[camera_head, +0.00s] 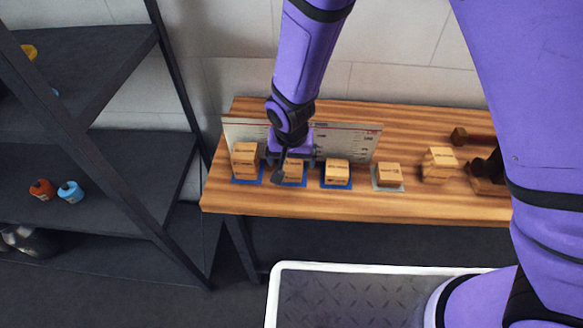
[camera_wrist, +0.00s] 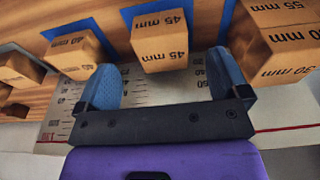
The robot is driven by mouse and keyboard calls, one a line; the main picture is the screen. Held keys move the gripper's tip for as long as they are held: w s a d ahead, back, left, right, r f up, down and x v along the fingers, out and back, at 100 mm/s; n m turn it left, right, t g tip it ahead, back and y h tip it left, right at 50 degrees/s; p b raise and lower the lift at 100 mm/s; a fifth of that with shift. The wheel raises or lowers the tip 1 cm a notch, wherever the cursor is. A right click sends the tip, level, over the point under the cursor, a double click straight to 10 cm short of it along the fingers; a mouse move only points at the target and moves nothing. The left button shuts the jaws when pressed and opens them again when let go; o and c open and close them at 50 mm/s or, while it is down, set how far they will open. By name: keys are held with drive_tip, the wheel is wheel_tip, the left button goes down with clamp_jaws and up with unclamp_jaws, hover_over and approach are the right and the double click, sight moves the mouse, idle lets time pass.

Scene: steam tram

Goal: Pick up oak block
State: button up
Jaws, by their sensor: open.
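Several light wooden blocks stand in a row on the bench; I cannot tell which one is the oak block. A block marked 45 mm (camera_wrist: 160,42) is just beyond and between my fingertips in the wrist view; in the head view this block (camera_head: 294,173) is partly hidden by my gripper. To its right in the head view is another block (camera_head: 337,171), marked 40 mm in the wrist view (camera_wrist: 75,54). A stack of blocks (camera_head: 245,158) is at the left, and appears at the right in the wrist view (camera_wrist: 285,45). My gripper (camera_head: 283,171) is open and empty.
A white board with scale marks (camera_head: 350,140) stands behind the blocks. Further right on the wooden bench (camera_head: 420,203) are a block on a grey pad (camera_head: 388,174), more blocks (camera_head: 438,162) and a dark tool (camera_head: 472,138). A dark shelf (camera_head: 120,165) stands left.

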sight(292, 164)
drive_tip(key=shift+w+f, duration=0.3)
drive_tip(key=shift+f, duration=0.55)
drive_tip(key=shift+w+f, duration=0.35)
drive_tip(key=shift+f, duration=0.5)
drive_tip(key=shift+w+f, duration=0.3)
drive_tip(key=shift+f, duration=0.55)
drive_tip(key=c, duration=1)
